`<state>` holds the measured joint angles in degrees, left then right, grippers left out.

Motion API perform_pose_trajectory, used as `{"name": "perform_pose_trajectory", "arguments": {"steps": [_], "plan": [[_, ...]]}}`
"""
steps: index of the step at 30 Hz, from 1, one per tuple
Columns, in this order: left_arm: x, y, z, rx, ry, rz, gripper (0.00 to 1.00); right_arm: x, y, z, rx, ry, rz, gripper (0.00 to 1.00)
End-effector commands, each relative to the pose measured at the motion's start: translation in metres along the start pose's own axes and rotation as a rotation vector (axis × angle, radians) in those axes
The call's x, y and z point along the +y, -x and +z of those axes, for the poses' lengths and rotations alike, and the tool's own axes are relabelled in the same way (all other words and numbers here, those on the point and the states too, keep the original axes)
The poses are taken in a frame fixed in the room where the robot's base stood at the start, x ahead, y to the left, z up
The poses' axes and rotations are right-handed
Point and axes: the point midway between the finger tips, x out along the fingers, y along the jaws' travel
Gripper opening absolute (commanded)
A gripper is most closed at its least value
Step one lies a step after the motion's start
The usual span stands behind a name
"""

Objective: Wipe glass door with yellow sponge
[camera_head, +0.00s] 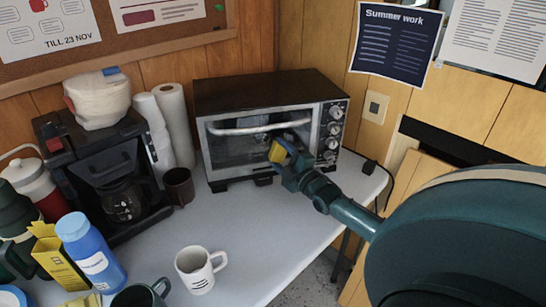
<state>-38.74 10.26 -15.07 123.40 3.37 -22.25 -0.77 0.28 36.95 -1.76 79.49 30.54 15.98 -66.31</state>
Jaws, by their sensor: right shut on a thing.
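The toaster oven (270,96) stands at the back of the white table, its glass door (228,150) facing me and closed, with a pale bar handle (250,128) across its top. My right gripper (284,160) is shut on the yellow sponge (277,152) in front of the right part of the glass, below handle height. The gripper hides part of the door's lower right. Whether the sponge touches the glass I cannot tell. My left gripper is not clearly in view.
A coffee maker (82,150), paper rolls (174,115) and a brown mug (179,186) stand left of the oven. A white mug (196,272), blue bottle (88,250) and yellow box (58,262) are nearer. The table (262,230) is clear before the oven.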

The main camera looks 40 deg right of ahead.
Motion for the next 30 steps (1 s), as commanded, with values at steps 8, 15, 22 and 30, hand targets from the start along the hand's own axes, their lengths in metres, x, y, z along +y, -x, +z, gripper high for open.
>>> {"name": "perform_pose_trajectory", "arguments": {"steps": [8,15,22,30], "plan": [[0.000,0.000,0.000,-0.002,0.001,0.000,0.36,0.006,0.003,0.011,-0.004,0.000,0.003,0.38],[0.000,0.001,-0.001,-0.013,0.000,-0.001,0.36,0.004,0.002,0.002,-0.003,-0.002,0.004,0.38],[0.000,0.004,-0.004,-0.021,0.000,-0.001,0.36,-0.003,-0.005,-0.017,-0.003,-0.004,0.002,0.38],[0.001,0.005,-0.007,-0.019,0.000,0.000,0.36,-0.008,-0.009,-0.028,-0.002,0.000,0.002,0.38]]}}
